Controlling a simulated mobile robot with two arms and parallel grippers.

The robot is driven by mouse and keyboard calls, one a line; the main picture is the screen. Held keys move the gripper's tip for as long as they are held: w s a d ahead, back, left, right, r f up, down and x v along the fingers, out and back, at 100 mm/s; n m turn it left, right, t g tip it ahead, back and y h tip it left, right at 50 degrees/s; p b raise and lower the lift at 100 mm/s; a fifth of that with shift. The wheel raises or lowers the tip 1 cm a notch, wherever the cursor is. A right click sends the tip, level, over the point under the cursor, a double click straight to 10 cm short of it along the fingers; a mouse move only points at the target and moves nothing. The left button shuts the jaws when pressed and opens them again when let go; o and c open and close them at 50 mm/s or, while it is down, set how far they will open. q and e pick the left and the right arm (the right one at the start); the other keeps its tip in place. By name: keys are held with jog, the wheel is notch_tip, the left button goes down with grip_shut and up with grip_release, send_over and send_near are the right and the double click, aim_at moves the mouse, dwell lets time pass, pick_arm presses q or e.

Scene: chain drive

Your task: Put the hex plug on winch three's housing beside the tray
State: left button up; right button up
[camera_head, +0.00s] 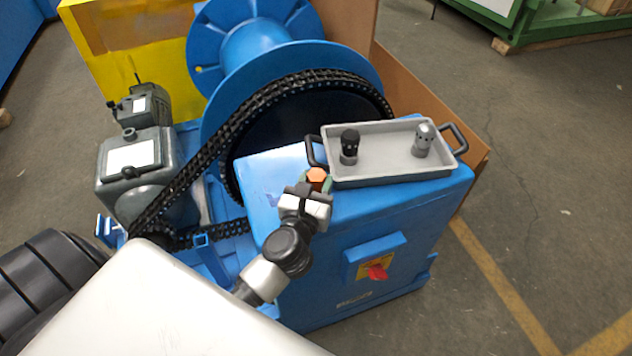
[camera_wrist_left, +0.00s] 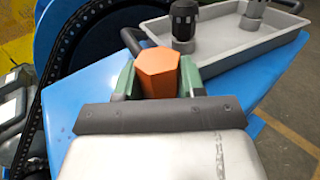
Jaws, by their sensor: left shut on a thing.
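The orange hex plug (camera_head: 317,175) is between the fingers of my left gripper (camera_head: 316,182), which is shut on it. The plug (camera_wrist_left: 157,72) also shows upright between the green fingertips in the left wrist view. The gripper is over the left part of the blue winch housing (camera_head: 270,174), just left of the grey tray (camera_head: 395,179). Whether the plug touches the housing top is hard to tell. The tray rests on the housing top and holds a black-topped fitting (camera_head: 349,146) and a silver-topped fitting (camera_head: 423,140). My right gripper is not in view.
A chain (camera_head: 222,140) runs around the blue drum (camera_head: 240,45) behind the housing, down to the grey motor (camera_head: 140,160) at left. The tray's black handle (camera_head: 312,150) is close to the gripper. A red switch (camera_head: 377,272) is on the housing's front.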

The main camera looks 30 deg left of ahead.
pick_arm(q)
jog(key=o, duration=0.9)
jog(key=shift+f, duration=0.1)
jog(key=b+v, duration=0.3)
jog(key=v, duration=0.9)
jog(key=shift+r, duration=0.2)
